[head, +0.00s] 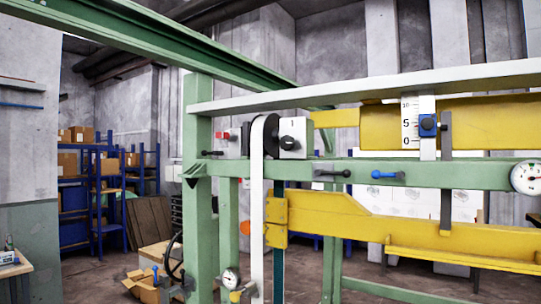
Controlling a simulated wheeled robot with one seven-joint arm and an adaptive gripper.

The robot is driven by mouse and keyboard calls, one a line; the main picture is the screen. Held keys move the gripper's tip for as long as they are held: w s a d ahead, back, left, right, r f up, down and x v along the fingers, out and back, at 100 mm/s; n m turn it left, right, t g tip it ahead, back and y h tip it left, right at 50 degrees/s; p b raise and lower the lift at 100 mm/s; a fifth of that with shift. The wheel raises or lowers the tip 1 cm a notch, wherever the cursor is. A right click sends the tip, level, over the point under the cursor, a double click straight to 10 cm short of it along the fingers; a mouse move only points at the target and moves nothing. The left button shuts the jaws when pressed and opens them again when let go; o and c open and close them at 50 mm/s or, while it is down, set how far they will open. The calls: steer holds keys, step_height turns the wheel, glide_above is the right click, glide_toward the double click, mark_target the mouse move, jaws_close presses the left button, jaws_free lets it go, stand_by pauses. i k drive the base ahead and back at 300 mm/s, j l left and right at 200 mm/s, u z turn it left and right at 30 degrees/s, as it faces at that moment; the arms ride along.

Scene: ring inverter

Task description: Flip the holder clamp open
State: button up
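The holder clamp cannot be told for certain from the other levers. A black ball-ended lever (332,173) lies roughly level on the green crossbar (290,173). To its right a blue lever (386,174) also lies roughly level on that bar. A third small black lever (212,153) is by the left green post (197,225). A blue knob block (428,125) sits on the white scale plate (410,123) marked 0, 5 and 10. My gripper is not in view.
Yellow beams (345,215) run across the frame. A white band (257,200) hangs down from a dark wheel beside a white block (294,140). Gauges are at the right (525,177) and low down (231,279). Blue shelving with boxes (88,190) stands behind left.

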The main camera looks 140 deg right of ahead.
mark_target(204, 153)
steer(key=z, duration=4.25)
